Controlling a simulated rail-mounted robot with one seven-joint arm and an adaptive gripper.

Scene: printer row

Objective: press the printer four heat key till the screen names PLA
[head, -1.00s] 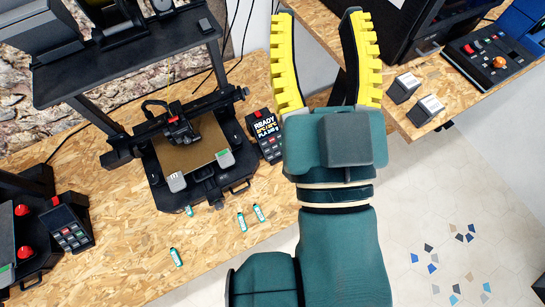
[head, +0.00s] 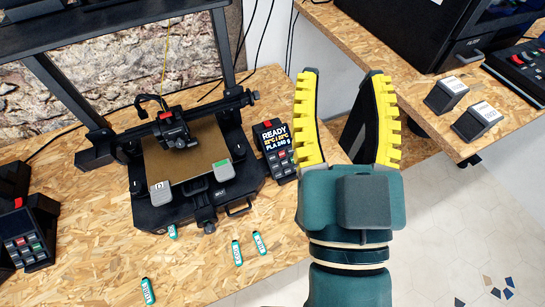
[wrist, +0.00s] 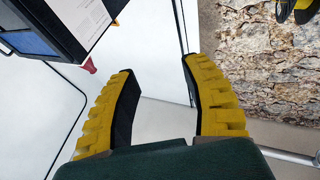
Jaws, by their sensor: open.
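An open-frame printer (head: 190,165) stands on the wooden bench left of centre in the head view. Beside its right side is a dark control box with a screen (head: 273,132), which reads READY, a temperature line and PLA 240 g, and with keys (head: 285,163) below it. Which number this printer bears cannot be read for sure. My gripper (head: 342,75) is to the right of the control box, raised, its yellow fingers apart and empty. The wrist view also shows my gripper (wrist: 157,65) open, with nothing between the fingers.
Several small teal tags (head: 237,253) lie on the bench in front of the printer. Another control box (head: 28,237) sits at the left edge. At the right, two grey blocks with white labels (head: 446,94) stand on another bench, near a dark enclosed machine (head: 430,30).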

